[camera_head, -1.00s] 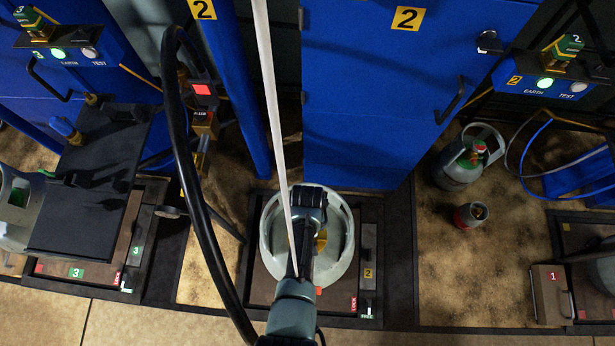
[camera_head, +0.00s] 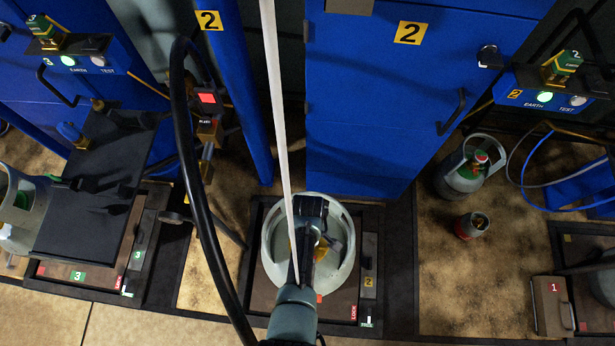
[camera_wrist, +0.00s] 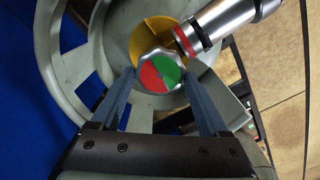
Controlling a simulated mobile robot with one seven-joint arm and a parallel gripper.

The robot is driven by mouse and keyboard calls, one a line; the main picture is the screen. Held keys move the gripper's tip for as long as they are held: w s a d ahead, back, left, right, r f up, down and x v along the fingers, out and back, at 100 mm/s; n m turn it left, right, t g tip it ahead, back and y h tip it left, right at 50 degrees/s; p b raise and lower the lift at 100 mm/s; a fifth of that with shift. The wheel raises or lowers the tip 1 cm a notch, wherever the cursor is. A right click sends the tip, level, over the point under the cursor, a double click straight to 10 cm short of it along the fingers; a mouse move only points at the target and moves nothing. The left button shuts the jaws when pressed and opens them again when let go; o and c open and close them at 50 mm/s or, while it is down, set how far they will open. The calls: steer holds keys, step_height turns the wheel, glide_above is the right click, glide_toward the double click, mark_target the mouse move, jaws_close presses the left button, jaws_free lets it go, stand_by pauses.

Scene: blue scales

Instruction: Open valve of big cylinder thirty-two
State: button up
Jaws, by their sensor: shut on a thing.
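The big grey-green cylinder (camera_head: 349,240) stands upright on scale 2 (camera_head: 369,283), seen from above inside its round collar. My gripper (camera_head: 311,225) reaches down into the collar and hides most of the valve. In the wrist view, the valve knob (camera_wrist: 160,73) is round, with a red and a green half and a silver rim. My gripper (camera_wrist: 160,77) has one blue-grey finger on each side of the knob and is shut on it. A yellow part (camera_wrist: 150,35) lies behind the knob. A silver connector with a red ring (camera_wrist: 207,28) joins from the upper right.
A black hose (camera_head: 190,190) hangs left of my arm. A blue cabinet (camera_head: 375,130) stands behind the cylinder. A small grey cylinder (camera_head: 460,178) and a little red-grey one (camera_head: 471,226) stand on the floor to the right. A dark shelf (camera_head: 90,195) is at left.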

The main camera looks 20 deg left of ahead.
steer(key=shift+n, duration=0.3)
steer(key=o, duration=1.2)
steer(key=shift+o, duration=0.2)
steer(key=shift+r, duration=0.1)
step_height(320, 180, up, 13)
steer(key=p, duration=0.4)
